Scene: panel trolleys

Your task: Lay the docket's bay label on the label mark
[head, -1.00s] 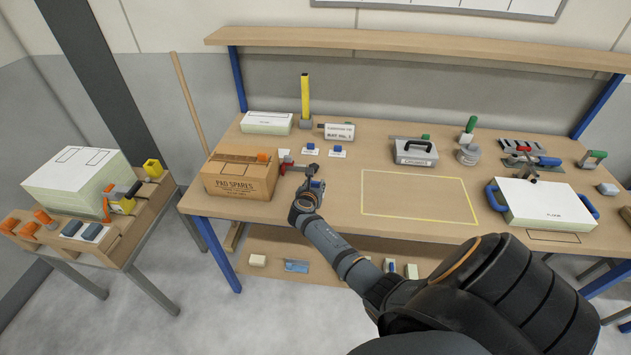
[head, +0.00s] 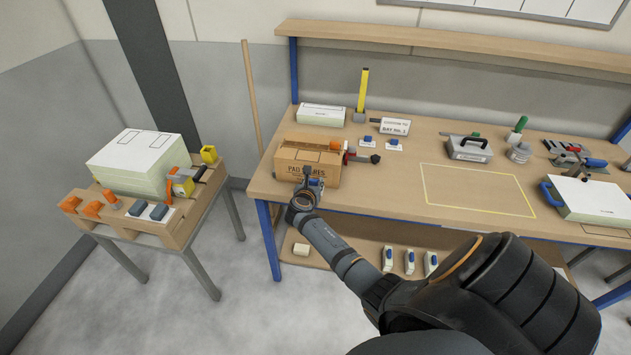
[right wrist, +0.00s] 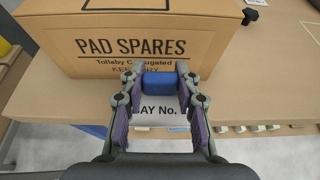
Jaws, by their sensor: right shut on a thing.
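My right gripper (head: 308,187) is in front of the cardboard PAD SPARES carton (head: 290,160) at the bench's left end. In the right wrist view the gripper (right wrist: 162,88) is shut on the blue grip block (right wrist: 160,83) of a white bay label (right wrist: 162,112). The label reads "BAY No."; its number is hidden. The docket (head: 394,126), a white card reading a bay number that looks like 2, stands at the back of the bench. My left gripper is out of view.
Two more blue-gripped labels (head: 368,141) (head: 395,143) lie right of the carton. The left trolley (head: 185,228) carries the white block and orange and grey pieces. A floor gap separates it from the bench (head: 400,170). A yellow-outlined area (head: 480,190) is empty.

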